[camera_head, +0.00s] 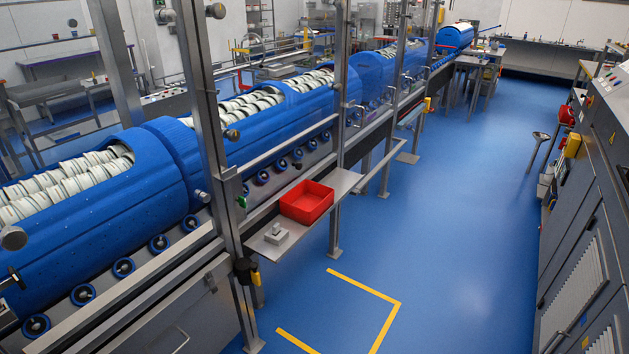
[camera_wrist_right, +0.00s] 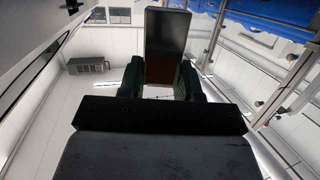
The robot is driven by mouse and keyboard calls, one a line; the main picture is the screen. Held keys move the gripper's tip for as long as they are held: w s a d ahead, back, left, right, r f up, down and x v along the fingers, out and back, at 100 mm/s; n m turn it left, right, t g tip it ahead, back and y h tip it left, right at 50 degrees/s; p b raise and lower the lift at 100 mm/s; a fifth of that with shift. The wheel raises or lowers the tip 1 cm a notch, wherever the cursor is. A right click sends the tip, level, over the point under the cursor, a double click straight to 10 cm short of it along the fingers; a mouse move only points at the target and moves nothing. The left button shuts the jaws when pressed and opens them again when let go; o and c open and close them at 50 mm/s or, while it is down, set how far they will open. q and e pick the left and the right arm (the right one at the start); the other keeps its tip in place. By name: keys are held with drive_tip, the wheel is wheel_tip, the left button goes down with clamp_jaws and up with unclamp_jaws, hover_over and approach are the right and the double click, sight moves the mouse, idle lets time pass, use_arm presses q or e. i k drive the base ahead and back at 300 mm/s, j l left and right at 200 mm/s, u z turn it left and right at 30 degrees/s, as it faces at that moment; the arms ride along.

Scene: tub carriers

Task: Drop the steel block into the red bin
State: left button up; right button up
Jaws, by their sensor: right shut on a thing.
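The red bin (camera_head: 306,202) is an open tray on a narrow steel shelf beside the blue drum line in the head view. A small light grey block with a raised top (camera_head: 276,234) stands on the same shelf, in front of the bin and apart from it. In the right wrist view my right gripper (camera_wrist_right: 161,80) is shut on a dark grey, metal-looking block (camera_wrist_right: 168,35), reddish brown towards its lower end. I cannot tell for sure which of the two is the steel block. Neither gripper shows in the head view.
Steel posts (camera_head: 208,120) and a rail stand close around the shelf (camera_head: 342,185). Blue drums (camera_head: 95,220) run along the left. Grey cabinets (camera_head: 590,240) line the right. The blue floor (camera_head: 455,220) between is clear, with yellow corner marks (camera_head: 398,303).

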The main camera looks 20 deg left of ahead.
sight(312, 208)
drive_tip(key=i+l+u, duration=0.15)
drive_tip(key=i+u, duration=0.3)
drive_tip(key=i+l+u, duration=0.35)
drive_tip(key=i+u, duration=0.15)
drive_tip(key=i+l+u, duration=0.65)
drive_tip(key=l+u, duration=0.25)
drive_tip(key=l, duration=0.2)
